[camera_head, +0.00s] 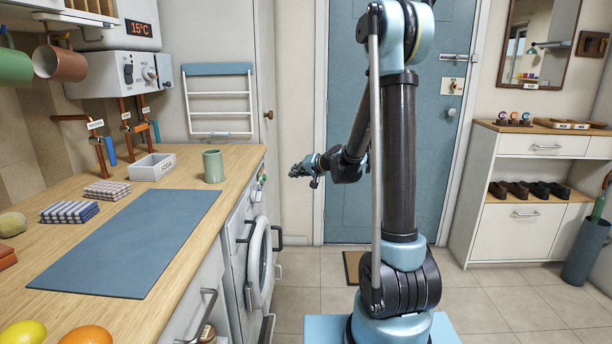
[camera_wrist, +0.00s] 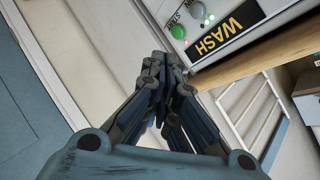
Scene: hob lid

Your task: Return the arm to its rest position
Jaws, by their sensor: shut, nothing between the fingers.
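My gripper (camera_head: 303,170) is at the end of my arm in the head view, held in the air to the right of the worktop's front edge. It points left, toward the washing machine side. In the wrist view my gripper (camera_wrist: 170,82) has its fingers drawn together with nothing between them. My arm is bent, with its forearm reaching down and left from the raised elbow. A flat blue-grey lid (camera_head: 130,240) lies on the wooden worktop.
The worktop (camera_head: 243,165) holds a green mug (camera_head: 213,166), a white SODA box (camera_head: 152,167) and folded cloths (camera_head: 70,211). Below is a washing machine (camera_head: 250,250) with a round door; its WASH panel (camera_wrist: 228,27) shows close by. A blue door (camera_head: 345,90) stands behind.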

